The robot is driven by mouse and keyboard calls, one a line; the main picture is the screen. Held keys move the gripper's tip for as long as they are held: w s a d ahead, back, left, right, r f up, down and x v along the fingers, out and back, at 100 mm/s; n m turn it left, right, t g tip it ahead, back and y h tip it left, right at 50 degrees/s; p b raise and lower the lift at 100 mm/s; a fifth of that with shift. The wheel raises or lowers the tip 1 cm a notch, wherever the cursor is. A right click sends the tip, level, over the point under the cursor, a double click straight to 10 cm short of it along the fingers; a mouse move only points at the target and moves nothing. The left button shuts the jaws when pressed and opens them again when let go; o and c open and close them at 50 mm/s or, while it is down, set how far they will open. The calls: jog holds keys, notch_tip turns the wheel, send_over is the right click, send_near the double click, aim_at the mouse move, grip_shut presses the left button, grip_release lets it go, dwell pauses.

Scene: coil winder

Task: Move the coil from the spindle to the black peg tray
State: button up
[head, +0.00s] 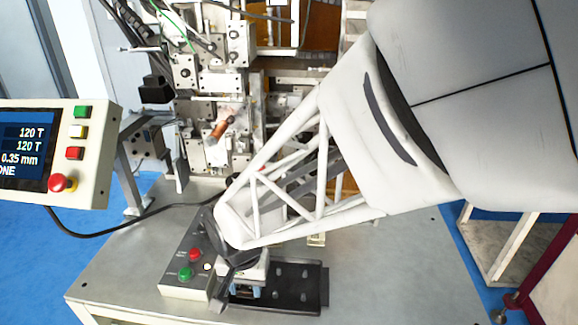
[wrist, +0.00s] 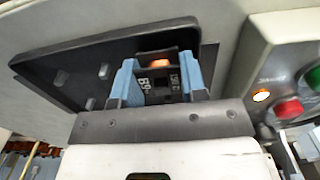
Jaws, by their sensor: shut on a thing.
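The black peg tray (head: 308,290) lies on the bench at the front. In the wrist view the tray (wrist: 55,72) shows small pegs on its bare left part. My gripper (head: 246,293) is over the tray's left end, beside the control box. In the wrist view the blue fingers of my gripper (wrist: 160,82) are shut on the coil (wrist: 158,72), a dark piece with white print and a copper-orange patch at its top. The coil is over or at the tray; I cannot tell whether it touches. The head view mostly hides it behind my gripper.
A control box (head: 190,262) with red and green buttons stands close left of my gripper. The winding machine (head: 215,90) rises behind, with a copper-coloured cylinder (head: 220,128) on its front. A display panel (head: 62,150) is at the left. The bench right of the tray is clear.

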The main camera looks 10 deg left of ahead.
jog(key=shift+f, duration=0.15)
jog(key=o, duration=1)
jog(key=shift+r, duration=3.9)
